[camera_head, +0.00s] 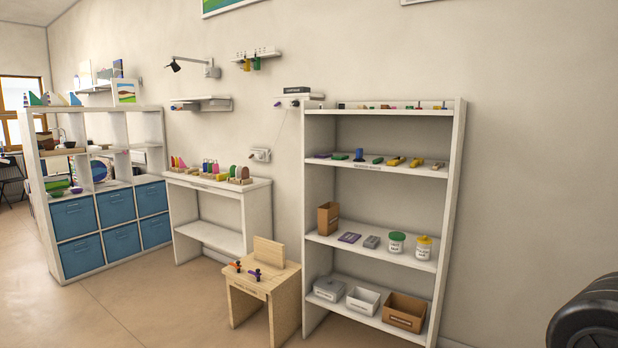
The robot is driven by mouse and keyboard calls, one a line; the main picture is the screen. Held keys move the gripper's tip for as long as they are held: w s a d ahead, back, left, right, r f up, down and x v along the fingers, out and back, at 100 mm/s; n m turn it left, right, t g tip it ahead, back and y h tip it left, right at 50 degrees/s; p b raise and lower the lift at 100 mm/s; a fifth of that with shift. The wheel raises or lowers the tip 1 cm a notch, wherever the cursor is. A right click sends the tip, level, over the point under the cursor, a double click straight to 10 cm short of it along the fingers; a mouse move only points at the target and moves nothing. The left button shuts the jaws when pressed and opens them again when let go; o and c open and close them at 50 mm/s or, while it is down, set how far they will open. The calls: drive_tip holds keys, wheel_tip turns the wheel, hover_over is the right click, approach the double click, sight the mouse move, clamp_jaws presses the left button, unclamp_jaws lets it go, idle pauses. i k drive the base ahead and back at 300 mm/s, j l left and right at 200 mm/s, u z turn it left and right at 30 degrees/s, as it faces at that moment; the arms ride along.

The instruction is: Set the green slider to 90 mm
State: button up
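I cannot make out for certain which thing is the green slider, and no millimetre scale can be read at this size. A small green piece (257,63) hangs beside a yellow one from a white wall rail (262,54) at the upper middle. A small wooden stand (262,284) on the floor carries an orange knob and a dark purple knob with an orange part, with an upright board behind them. My gripper is not in view.
A tall white shelf unit (457,185) holds small coloured pieces, jars and boxes. A white side table (190,183) carries coloured items. A cubby shelf (133,112) with blue bins stands left. A dark rounded part fills the lower right corner. Floor at front left is clear.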

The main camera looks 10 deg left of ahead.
sight(257, 61)
drive_tip(key=i+u, duration=0.15)
drive_tip(key=i, duration=1.25)
drive_tip(key=i+u, duration=0.4)
drive_tip(key=i+l+u, duration=0.1)
drive_tip(key=i+u, duration=0.35)
drive_tip(key=i, duration=0.2)
drive_tip(key=i+j+u, duration=0.2)
drive_tip(key=i+u, duration=1.15)
drive_tip(key=i+l+u, duration=0.15)
drive_tip(key=i+u, duration=0.3)
drive_tip(key=i, duration=1.4)
drive_tip(key=i+l+z, duration=0.1)
drive_tip(key=i+z, duration=0.9)
drive_tip(key=z, duration=0.2)
drive_tip(key=i+j+z, duration=0.25)
drive_tip(key=z, duration=0.2)
drive_tip(key=i, duration=0.1)
